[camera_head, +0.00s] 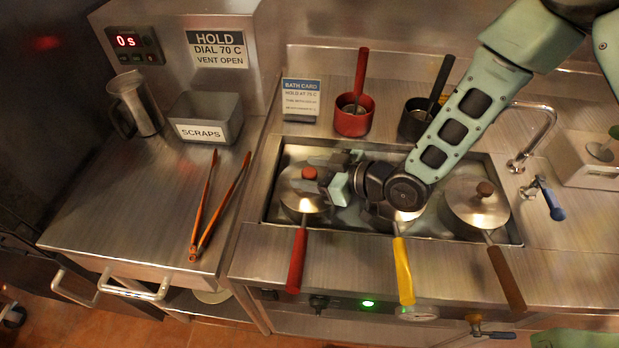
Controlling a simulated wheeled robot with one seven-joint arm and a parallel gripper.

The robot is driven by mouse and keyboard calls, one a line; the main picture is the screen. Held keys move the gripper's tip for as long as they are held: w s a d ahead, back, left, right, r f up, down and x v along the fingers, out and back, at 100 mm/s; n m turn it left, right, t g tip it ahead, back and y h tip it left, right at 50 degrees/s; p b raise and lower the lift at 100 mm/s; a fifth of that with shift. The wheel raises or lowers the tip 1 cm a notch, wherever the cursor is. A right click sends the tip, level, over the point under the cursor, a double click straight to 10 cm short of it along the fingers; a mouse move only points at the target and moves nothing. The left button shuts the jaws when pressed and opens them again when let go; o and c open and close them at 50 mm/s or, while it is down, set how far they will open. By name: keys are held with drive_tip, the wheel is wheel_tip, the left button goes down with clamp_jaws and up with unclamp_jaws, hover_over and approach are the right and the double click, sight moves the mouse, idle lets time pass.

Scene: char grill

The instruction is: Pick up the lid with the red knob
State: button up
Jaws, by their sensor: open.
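The lid with the red knob (302,199) covers the leftmost pot in the sunken bath, above a red handle (297,260). Its red knob (309,173) stands up near the far part of the lid. My gripper (322,174) is open and points left, low over this lid, with its fingers close around or beside the knob. I cannot tell whether the fingers touch the knob. My wrist hides most of the middle pot, which has a yellow handle (403,272). The right pot has a lid with a brown knob (484,190) and a brown handle (507,278).
A red cup (353,122) and a black cup (414,125), each with a ladle, stand behind the bath, beside a small card (300,97). A faucet (538,125) is at right. Orange tongs (212,215) and a scraps bin (207,128) are on the left counter.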

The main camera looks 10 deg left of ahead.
drive_tip(key=shift+w+a+f, duration=0.1)
drive_tip(key=shift+a, duration=0.15)
drive_tip(key=c, duration=1.1)
